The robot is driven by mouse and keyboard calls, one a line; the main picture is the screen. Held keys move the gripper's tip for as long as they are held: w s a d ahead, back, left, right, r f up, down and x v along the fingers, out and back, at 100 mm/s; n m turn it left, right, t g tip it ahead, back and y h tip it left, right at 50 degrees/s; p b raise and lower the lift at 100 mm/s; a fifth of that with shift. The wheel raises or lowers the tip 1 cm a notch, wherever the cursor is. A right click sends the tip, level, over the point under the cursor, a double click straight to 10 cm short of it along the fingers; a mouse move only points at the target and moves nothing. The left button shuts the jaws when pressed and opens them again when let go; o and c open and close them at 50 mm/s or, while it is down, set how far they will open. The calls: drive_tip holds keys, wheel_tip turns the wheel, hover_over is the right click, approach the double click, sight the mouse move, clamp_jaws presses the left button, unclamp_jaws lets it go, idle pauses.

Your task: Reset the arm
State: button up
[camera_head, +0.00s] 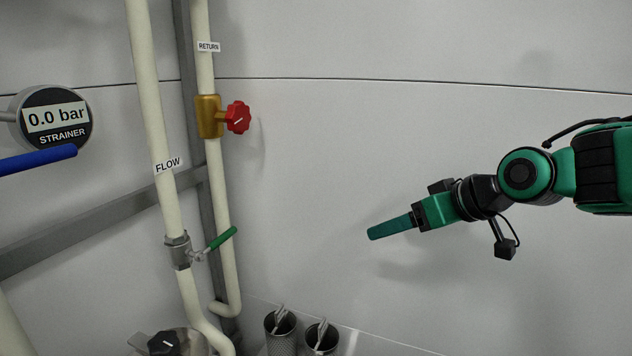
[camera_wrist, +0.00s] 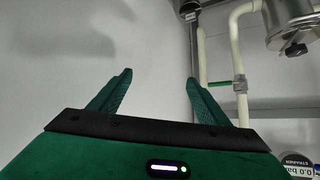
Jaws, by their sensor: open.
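My gripper (camera_head: 375,234) reaches in from the right in the head view, green with a black wrist, pointing left and slightly down in front of the white wall. From the side its fingers overlap there. In the wrist view my gripper (camera_wrist: 158,78) shows two green fingers spread wide apart with nothing between them. It is open and empty, and touches nothing that I can see.
At left stand the FLOW pipe (camera_head: 152,120) with a green-handled valve (camera_head: 221,239), and the RETURN pipe (camera_head: 203,75) with a red knob (camera_head: 238,117). A gauge (camera_head: 57,118) reads 0.0 bar. Two metal cups (camera_head: 281,338) stand below. Space around my gripper is clear.

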drive_tip(key=s+d+f+m+g+h, duration=0.25)
drive_tip(key=s+d+f, duration=0.25)
drive_tip(key=d, duration=0.4)
drive_tip(key=s+d+f+m+g+h, duration=0.1)
drive_tip(key=s+d+f+m+h, duration=0.35)
drive_tip(key=d, duration=0.45)
drive_tip(key=s+d+f+m+g, duration=0.2)
drive_tip(key=s+d, duration=0.1)
drive_tip(key=s, duration=0.5)
drive_tip(key=s+d+f+m+g+y, duration=0.1)
drive_tip(key=s+d+f+m+g, duration=0.1)
drive_tip(key=s, duration=0.7)
drive_tip(key=shift+s+d+m+g, duration=0.15)
drive_tip(key=shift+d+m+g, duration=0.2)
drive_tip(key=shift+d+m, duration=0.45)
drive_tip(key=shift+d, duration=0.1)
drive_tip(key=shift+w+f, duration=0.25)
drive_tip(key=shift+w, duration=0.4)
